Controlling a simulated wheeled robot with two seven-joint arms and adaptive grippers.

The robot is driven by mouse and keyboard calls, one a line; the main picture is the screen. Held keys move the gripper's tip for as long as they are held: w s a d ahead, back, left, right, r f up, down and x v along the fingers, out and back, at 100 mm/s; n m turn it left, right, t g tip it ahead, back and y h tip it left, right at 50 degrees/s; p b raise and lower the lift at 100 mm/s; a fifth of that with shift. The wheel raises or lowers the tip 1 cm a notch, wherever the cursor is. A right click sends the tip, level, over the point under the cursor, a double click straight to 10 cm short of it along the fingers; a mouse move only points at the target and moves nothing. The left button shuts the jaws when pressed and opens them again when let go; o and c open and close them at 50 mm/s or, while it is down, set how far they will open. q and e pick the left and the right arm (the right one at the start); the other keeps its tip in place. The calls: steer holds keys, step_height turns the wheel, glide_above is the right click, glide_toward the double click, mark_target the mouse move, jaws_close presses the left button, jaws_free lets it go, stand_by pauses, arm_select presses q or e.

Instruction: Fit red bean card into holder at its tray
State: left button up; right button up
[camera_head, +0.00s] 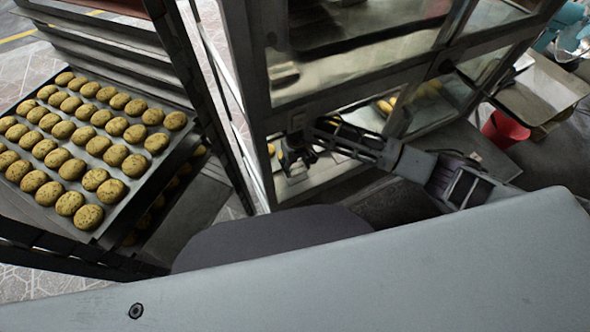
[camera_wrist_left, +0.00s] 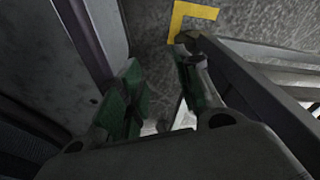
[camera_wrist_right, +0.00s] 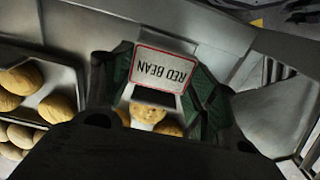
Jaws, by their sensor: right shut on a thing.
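The red bean card (camera_wrist_right: 162,68) is white with a red border and the words RED BEAN, upside down in the right wrist view. My right gripper (camera_wrist_right: 160,82) is shut on it, with a green pad at each side of the card. In the head view, my right gripper (camera_head: 292,160) reaches in from the right at the front of the glass cabinet's lower shelf. The card is too small to make out there. Buns (camera_wrist_right: 149,113) show just below the card. I cannot make out the holder. My left gripper (camera_wrist_left: 158,85) is open and empty above the floor.
The glass cabinet (camera_head: 262,100) has dark frame posts close to my right gripper. A rack at left holds a tray (camera_head: 103,236) of several speckled cookies. A red bin (camera_head: 504,130) stands at right. A metal tray (camera_wrist_right: 68,75) of buns lies left of my right gripper.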

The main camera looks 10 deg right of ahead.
mark_target(295, 167)
step_height(295, 167, down, 3)
steer(key=shift+r, duration=0.1)
steer(key=shift+a+f, duration=0.2)
steer(key=shift+f, duration=0.1)
arm_select(q)
steer(key=shift+w+d, duration=0.25)
steer(key=shift+w, duration=0.4)
steer(key=shift+s, duration=0.1)
arm_select(e)
steer(key=shift+f, duration=0.1)
steer(key=o, duration=1)
arm_select(q)
steer(key=shift+s, duration=0.1)
steer(key=shift+w, duration=0.2)
steer(key=shift+w, duration=0.1)
